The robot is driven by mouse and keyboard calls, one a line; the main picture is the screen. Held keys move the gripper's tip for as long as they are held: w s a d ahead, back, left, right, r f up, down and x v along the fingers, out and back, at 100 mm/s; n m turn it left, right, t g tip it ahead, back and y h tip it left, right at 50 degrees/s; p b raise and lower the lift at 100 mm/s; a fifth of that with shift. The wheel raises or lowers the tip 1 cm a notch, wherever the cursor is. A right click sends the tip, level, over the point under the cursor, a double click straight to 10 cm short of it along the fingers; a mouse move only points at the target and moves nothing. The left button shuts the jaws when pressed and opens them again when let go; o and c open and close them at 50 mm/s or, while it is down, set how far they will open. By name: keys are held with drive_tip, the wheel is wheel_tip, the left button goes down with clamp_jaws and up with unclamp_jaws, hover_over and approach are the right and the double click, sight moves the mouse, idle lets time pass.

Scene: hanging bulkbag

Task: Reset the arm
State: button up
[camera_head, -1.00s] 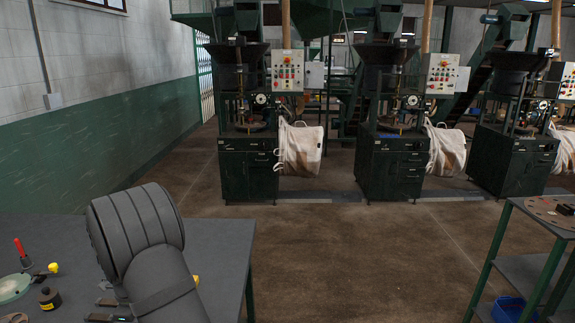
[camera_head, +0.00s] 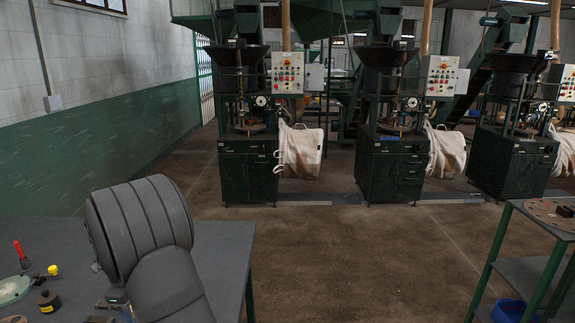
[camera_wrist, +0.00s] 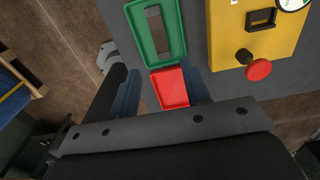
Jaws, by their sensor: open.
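In the wrist view, my gripper (camera_wrist: 162,86) has its two dark blue fingers spread apart. Nothing is held between them. A red rectangular piece (camera_wrist: 170,88) shows in the gap, beneath the fingers, with a green frame (camera_wrist: 156,32) just beyond it on a grey surface. I cannot tell how far below the fingers they lie. In the head view, my grey arm rises over the bench at lower left and hides part of it; the fingers cannot be made out there.
A yellow box (camera_wrist: 228,37) with a red knob (camera_wrist: 259,69) sits right of the fingers. The bench (camera_head: 222,246) holds a red-handled tool (camera_head: 19,249) and small parts. Dark machines (camera_head: 248,168) with hanging white bags (camera_head: 300,150) stand beyond. Open floor lies between.

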wheel_tip(320, 180, down, 11)
drive_tip(key=shift+r, duration=0.15)
wheel_tip(320, 180, up, 5)
drive_tip(key=shift+w+d+f, duration=0.1)
drive_tip(key=shift+f, duration=0.05)
drive_tip(key=w+d+r, duration=0.2)
drive_tip(key=d+r, duration=0.5)
drive_tip(key=d, duration=0.5)
drive_tip(key=w+a+r, duration=0.1)
drive_tip(key=w+a, duration=0.1)
drive_tip(key=w, duration=0.6)
drive_tip(key=w+a+r, duration=0.2)
drive_tip(key=w, duration=0.5)
drive_tip(key=a+f, duration=0.2)
drive_tip(key=a, duration=0.1)
drive_tip(key=a+f, duration=0.2)
drive_tip(key=a, duration=0.1)
drive_tip(key=s+a+f, duration=0.1)
drive_tip(key=a+f, duration=0.1)
drive_tip(key=a, duration=0.2)
drive_tip(key=shift+f, duration=0.25)
drive_tip(key=shift+a, duration=0.1)
